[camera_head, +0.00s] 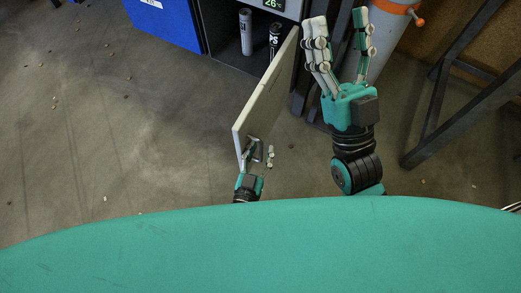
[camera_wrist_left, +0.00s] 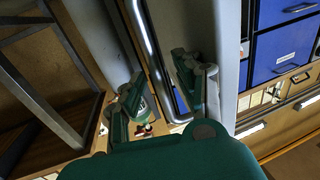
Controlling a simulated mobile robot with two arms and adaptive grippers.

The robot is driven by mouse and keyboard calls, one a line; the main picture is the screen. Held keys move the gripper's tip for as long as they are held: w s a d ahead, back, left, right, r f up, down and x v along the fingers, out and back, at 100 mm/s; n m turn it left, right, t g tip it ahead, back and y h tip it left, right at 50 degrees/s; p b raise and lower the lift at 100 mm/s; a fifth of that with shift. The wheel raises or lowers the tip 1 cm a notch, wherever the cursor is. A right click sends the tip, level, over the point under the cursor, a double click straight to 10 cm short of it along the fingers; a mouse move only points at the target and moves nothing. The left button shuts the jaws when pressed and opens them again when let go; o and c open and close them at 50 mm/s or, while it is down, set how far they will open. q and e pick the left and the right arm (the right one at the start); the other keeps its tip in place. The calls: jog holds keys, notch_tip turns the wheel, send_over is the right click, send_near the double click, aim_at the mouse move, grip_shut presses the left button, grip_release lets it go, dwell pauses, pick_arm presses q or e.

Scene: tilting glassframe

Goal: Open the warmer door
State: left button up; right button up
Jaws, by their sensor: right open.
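My left gripper (camera_head: 257,153) is at the door's near end, by the handle. In the left wrist view the metal handle bar (camera_wrist_left: 152,50) runs between its spread fingers (camera_wrist_left: 160,95); contact with the bar is unclear. My right gripper (camera_head: 340,45) is open and empty, right of the door, fingers pointing up the picture.
A blue cabinet (camera_head: 165,20) stands left of the warmer. A grey pipe with an orange clamp (camera_head: 385,35) and a dark metal frame (camera_head: 440,105) stand at the right.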

pick_arm(q)
jog(key=v, duration=1.2)
